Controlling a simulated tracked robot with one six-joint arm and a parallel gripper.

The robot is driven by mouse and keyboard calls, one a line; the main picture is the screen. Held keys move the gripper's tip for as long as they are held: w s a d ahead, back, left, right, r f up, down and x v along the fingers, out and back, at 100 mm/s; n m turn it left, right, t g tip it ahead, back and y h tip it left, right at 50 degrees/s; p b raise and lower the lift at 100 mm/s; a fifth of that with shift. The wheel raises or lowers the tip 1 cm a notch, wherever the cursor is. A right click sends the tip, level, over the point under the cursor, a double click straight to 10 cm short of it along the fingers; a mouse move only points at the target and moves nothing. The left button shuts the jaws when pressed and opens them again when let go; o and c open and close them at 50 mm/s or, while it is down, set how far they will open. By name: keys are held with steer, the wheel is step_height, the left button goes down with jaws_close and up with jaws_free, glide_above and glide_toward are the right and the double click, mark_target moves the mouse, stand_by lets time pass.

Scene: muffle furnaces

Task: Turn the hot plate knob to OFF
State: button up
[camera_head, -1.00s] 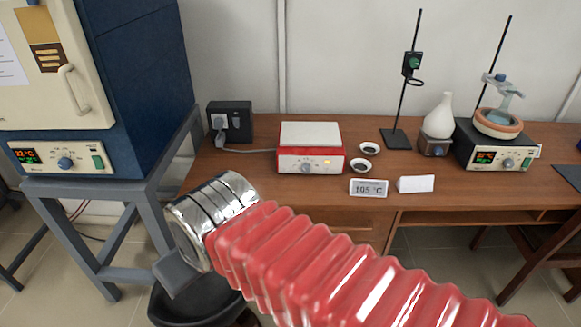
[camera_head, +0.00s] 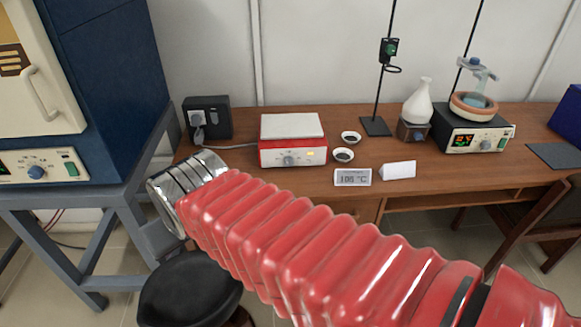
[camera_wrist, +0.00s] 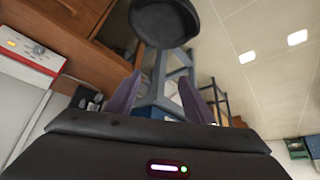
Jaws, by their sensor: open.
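The hot plate (camera_head: 292,145) is a red box with a white top on the wooden desk. Its round grey knob (camera_head: 288,160) is on the front face, with a small orange light to its right. I cannot read the knob's setting. In the wrist view the hot plate (camera_wrist: 30,62) is at the upper left, tilted, with its knob (camera_wrist: 38,50) visible. My gripper (camera_wrist: 160,95) is open and empty, its two purple fingers apart and away from the hot plate. In the head view my arm is in front of the desk, and the fingers do not show clearly.
A black stool (camera_head: 190,290) stands below my arm. A blue furnace (camera_head: 100,70) on a grey stand is at left. A black box (camera_head: 207,117), two small dishes, a display (camera_head: 352,177) reading 106 °C, a white card and a second heater (camera_head: 470,135) share the desk.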

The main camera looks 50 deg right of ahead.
steer(key=w+d+f+m+t+h, duration=0.1)
steer(key=w+d+f+m+h, duration=0.15)
steer(key=w+d, duration=0.45)
steer(key=w+d+f+m+t+h, duration=0.1)
steer(key=w+d+f+m, duration=0.15)
steer(key=d, duration=0.85)
steer(key=w+d+f+m+t+h, duration=0.1)
steer(key=w+d+f+m, duration=0.3)
steer(key=d, duration=0.6)
steer(key=m+t+h, duration=0.3)
steer(key=m, duration=0.2)
glide_toward(290, 163)
steer(key=v, duration=0.6)
steer(key=shift+w+r, duration=0.15)
steer(key=shift+r, duration=0.05)
steer(key=x, duration=1.3)
steer(key=shift+w+d+f, duration=0.15)
steer(key=shift+w+f, duration=0.15)
steer(key=shift+f, duration=0.05)
